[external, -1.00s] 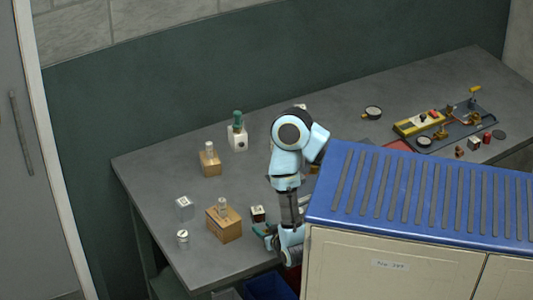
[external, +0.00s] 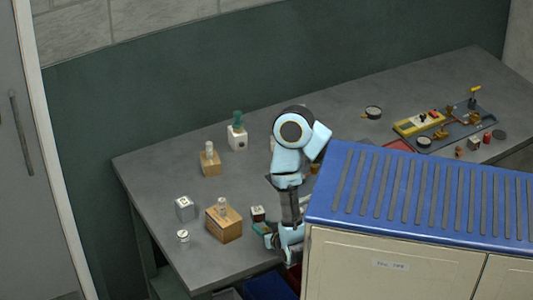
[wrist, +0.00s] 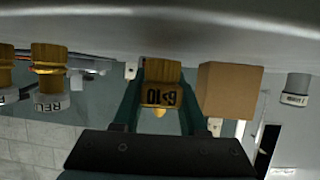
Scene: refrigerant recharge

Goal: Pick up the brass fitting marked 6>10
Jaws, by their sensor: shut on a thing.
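The brass fitting marked 6>10 (wrist: 162,95) is in the middle of the wrist view, its dark lettering upside down on the yellow body. My gripper (wrist: 158,88) has one finger on each side of it and is shut on it. In the external view my gripper (external: 266,231) is low over the near edge of the table, by a small dark block with a white top (external: 258,213). The fitting cannot be made out there.
A wooden block (external: 224,228) with a clear piece on top stands left of my gripper. It has a white cube (external: 184,208) and a small white cylinder (external: 183,238) beyond it. A blue-topped cabinet (external: 420,195) stands close on the right. Another brass fitting (wrist: 48,58) shows at left.

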